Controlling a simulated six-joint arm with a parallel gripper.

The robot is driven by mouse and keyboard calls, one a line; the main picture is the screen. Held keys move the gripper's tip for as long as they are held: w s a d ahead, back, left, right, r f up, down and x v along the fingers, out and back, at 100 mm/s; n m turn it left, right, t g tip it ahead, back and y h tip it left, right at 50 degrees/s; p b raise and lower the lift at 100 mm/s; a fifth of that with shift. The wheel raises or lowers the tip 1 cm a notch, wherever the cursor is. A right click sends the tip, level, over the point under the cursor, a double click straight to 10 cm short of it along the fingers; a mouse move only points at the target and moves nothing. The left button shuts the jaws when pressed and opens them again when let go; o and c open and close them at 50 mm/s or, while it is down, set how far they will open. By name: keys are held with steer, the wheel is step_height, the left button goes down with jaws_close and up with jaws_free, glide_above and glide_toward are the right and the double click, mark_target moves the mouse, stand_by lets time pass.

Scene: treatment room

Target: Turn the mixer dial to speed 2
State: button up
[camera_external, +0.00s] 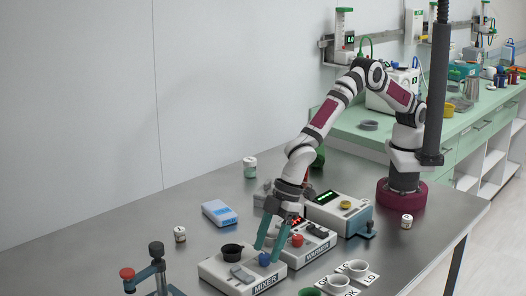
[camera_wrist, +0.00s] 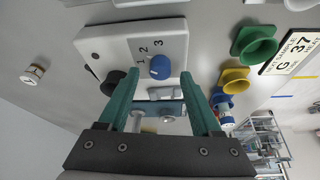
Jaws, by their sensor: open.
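The white mixer (camera_external: 222,274), labelled MIXER, stands at the front of the steel table. Its blue dial (camera_external: 264,259) is at the right of its top. The wrist view shows the dial (camera_wrist: 160,67) beside the figures 1, 2 and 3 on the mixer's white face (camera_wrist: 120,45); which figure it points to I cannot tell. My gripper (camera_external: 268,248) is open, with its teal fingers pointing down at the dial. In the wrist view the fingertips (camera_wrist: 160,76) lie to either side of the dial; I cannot tell whether they touch it.
A black cup (camera_external: 232,249) sits on the mixer. The white WARMER box (camera_external: 315,246), with a red dial (camera_external: 297,240), stands close behind to the right. Pale cups (camera_external: 337,281) and a green cup (camera_external: 309,292) are at the front right. A teal stand (camera_external: 157,270) is at left.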

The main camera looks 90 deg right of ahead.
steer(key=shift+w+a+f, duration=0.15)
steer(key=shift+w+f, duration=0.05)
steer(key=shift+f, duration=0.4)
steer(key=shift+c, duration=0.2)
jaws_close()
steer(key=shift+m+h, duration=0.5)
steer(key=shift+m, duration=0.8)
steer(key=shift+o, duration=0.2)
jaws_free()
